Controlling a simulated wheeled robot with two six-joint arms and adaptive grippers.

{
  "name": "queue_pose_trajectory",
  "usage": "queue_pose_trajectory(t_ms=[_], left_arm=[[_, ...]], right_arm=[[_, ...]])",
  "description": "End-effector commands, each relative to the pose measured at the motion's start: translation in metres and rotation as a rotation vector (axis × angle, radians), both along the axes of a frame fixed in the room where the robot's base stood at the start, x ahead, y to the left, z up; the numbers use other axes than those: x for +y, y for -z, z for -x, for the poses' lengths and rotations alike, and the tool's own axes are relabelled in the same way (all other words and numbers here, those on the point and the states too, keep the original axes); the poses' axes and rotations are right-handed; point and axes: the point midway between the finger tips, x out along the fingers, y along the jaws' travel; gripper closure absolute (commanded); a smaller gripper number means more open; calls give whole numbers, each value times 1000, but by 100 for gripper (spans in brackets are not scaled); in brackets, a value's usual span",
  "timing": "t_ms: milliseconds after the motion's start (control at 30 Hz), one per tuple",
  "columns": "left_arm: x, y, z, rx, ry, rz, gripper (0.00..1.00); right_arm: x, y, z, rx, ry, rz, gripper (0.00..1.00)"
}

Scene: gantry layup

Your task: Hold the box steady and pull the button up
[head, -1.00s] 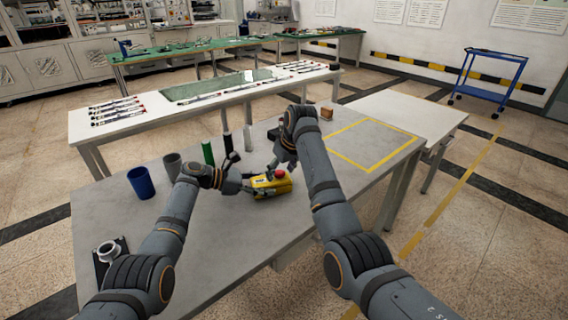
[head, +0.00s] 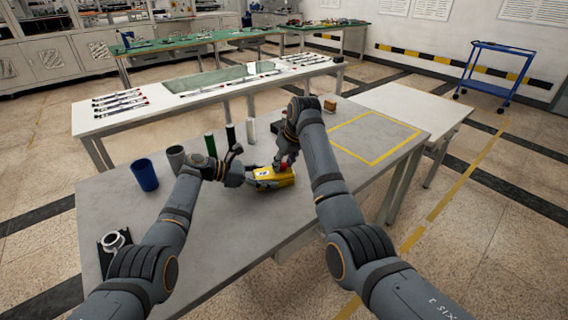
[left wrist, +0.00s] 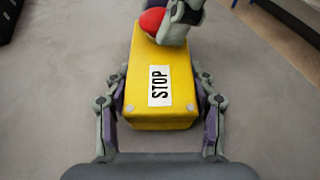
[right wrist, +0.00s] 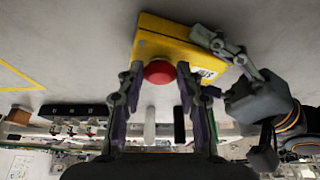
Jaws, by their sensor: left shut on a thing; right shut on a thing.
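The yellow box (head: 274,181) with a white STOP label lies on the grey table. It also shows in the left wrist view (left wrist: 161,95) and the right wrist view (right wrist: 165,40). My left gripper (left wrist: 160,85) is shut on the box, one finger on each long side near the label end. The red button (right wrist: 160,71) is on the box's far end; it is partly hidden in the left wrist view (left wrist: 152,21). My right gripper (right wrist: 160,80) has its fingers on either side of the button and is shut on it from above.
A blue cup (head: 144,175), a grey cup (head: 175,158) and several upright cylinders, one green (head: 210,145), stand left of and behind the box. A dark holder with a white ring (head: 114,241) is at the table's left. The yellow-taped square (head: 374,138) at right is bare.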

Motion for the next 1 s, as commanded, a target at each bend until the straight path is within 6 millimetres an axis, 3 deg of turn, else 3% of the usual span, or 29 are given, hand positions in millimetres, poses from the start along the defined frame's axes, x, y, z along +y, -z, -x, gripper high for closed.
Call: queue_pose_trajectory(t_ms=[367, 400, 567, 867, 1000], left_arm=[[0, 0, 0, 0, 0, -1, 83], [0, 0, 0, -1, 0, -1, 83], [0, 0, 0, 0, 0, -1, 83], [0, 0, 0, 0, 0, -1, 83], [0, 0, 0, 0, -1, -1, 83]], right_arm=[[0, -2, 0, -2, 0, -1, 93], [0, -2, 0, -1, 0, -1, 60], [0, -2, 0, -1, 0, -1, 38], [0, -3, 0, -2, 0, -1, 38], [-3, -18, 4, -5, 0, -2, 38]])
